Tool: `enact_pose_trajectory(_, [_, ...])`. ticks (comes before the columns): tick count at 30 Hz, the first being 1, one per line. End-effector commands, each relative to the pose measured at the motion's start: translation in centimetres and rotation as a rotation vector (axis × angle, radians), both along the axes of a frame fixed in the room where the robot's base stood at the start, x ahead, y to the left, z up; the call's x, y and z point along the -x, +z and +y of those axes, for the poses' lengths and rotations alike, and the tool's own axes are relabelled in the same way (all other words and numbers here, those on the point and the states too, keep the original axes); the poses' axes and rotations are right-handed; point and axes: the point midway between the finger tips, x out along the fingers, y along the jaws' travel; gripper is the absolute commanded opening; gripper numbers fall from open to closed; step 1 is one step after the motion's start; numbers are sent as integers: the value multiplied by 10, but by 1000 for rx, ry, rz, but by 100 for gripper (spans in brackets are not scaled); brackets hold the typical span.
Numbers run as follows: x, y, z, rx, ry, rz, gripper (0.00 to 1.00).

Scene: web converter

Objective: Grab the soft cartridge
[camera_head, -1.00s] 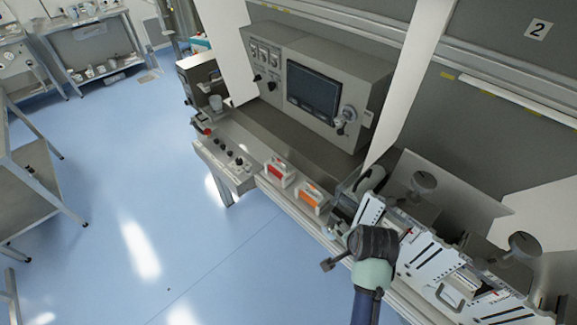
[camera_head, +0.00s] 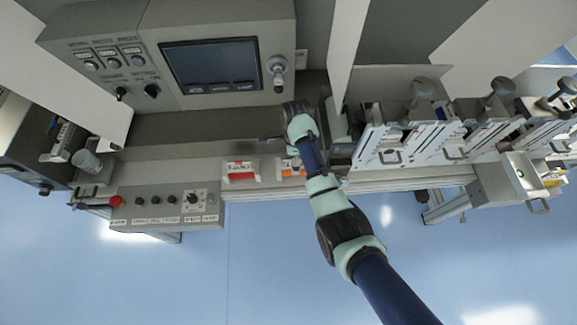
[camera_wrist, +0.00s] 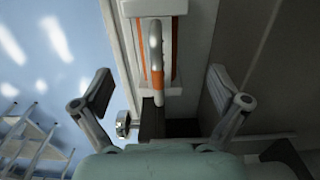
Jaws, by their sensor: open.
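Two small white cartridge-like blocks sit on the machine's front ledge, one with a red face (camera_head: 241,177) and one with an orange face (camera_head: 287,172). No readable label shows which is the soft cartridge. In the head view my arm partly covers the orange one. In the wrist view the orange-and-white block (camera_wrist: 172,64), with a grey bar handle (camera_wrist: 155,45), lies ahead between my fingers. My gripper (camera_wrist: 160,88) is open and empty, its two fingers apart on either side of the handle, not visibly touching it. In the head view my gripper (camera_head: 270,138) shows only as a small dark tip.
A control box with a screen (camera_head: 210,62) stands behind the ledge. A button panel (camera_head: 165,208) with a red knob is at the left. White slotted plates with handles (camera_head: 405,147) stand close at the right. An upright white panel (camera_head: 347,45) rises behind my gripper.

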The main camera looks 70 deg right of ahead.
Motion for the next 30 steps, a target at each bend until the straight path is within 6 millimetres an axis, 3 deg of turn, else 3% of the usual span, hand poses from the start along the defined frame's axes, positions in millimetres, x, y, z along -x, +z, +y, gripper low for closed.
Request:
enact_pose_trajectory(6, [0, -16, 1, 0, 2, 0, 98])
enact_pose_trajectory(14, [4, -59, 1, -1, 3, 0, 98])
enact_pose_trajectory(22, [4, -63, 1, 0, 3, -1, 98])
enact_pose_trajectory(30, [4, -63, 1, 0, 3, -1, 53])
